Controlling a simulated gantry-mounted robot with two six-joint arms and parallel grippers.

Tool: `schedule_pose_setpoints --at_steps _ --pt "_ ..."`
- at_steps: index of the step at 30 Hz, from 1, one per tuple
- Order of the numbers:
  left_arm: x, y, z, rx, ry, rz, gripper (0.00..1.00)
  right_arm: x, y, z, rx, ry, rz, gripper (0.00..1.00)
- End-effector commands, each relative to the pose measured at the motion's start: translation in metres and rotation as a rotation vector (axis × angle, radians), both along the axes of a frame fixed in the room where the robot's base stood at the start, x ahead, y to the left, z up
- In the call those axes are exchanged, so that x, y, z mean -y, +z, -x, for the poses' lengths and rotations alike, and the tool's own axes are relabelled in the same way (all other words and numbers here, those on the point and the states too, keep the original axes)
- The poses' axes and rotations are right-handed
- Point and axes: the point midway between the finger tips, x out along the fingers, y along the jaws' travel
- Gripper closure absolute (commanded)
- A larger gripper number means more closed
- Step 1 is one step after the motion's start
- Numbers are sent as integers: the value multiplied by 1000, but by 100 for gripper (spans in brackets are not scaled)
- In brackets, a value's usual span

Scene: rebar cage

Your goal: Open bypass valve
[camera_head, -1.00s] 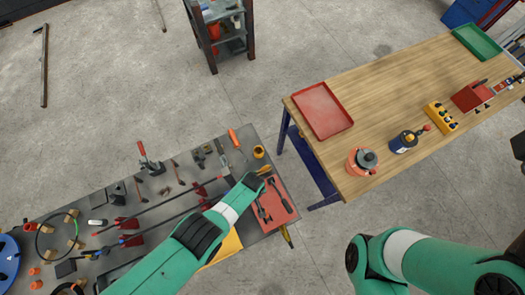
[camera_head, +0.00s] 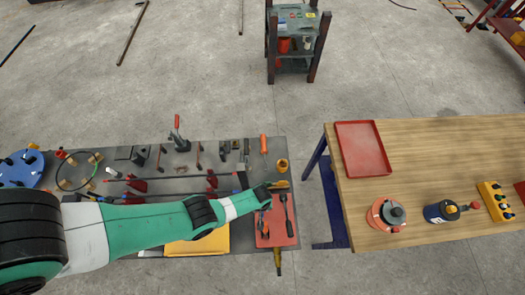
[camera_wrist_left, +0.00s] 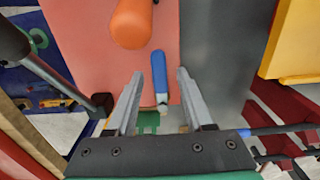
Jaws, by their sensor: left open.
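My left arm reaches across the grey bench from the left in the head view, with its gripper (camera_head: 274,187) above the back edge of the red-orange mat (camera_head: 262,236). In the left wrist view the jaws (camera_wrist_left: 158,78) are open, with a blue handle (camera_wrist_left: 159,72) between their tips; I cannot tell if they touch it. A rounded orange object (camera_wrist_left: 131,22) lies beyond it. On the wooden table, an orange round body with a dark knob (camera_head: 388,213) and a blue cylinder with a red-tipped lever (camera_head: 441,212) stand upright. I cannot tell which thing is the bypass valve. My right gripper is out of view.
The grey bench (camera_head: 225,150) holds several tools, a yellow tray (camera_head: 198,246) and a blue disc (camera_head: 20,168). A gap separates it from the wooden table (camera_head: 440,150), which bears a red tray (camera_head: 362,148) and a yellow button box (camera_head: 495,201). A shelf (camera_head: 292,42) stands behind.

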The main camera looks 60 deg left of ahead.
Motion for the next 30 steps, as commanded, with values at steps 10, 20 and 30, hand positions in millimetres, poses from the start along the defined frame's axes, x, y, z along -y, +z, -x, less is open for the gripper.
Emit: schedule_pose_setpoints --at_steps 10,20,30 --pt "0 1 0 0 -1 0 69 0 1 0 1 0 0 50" --pt "0 1 0 0 -1 0 100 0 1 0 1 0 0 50" --pt "0 1 0 0 -1 0 100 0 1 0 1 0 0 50"
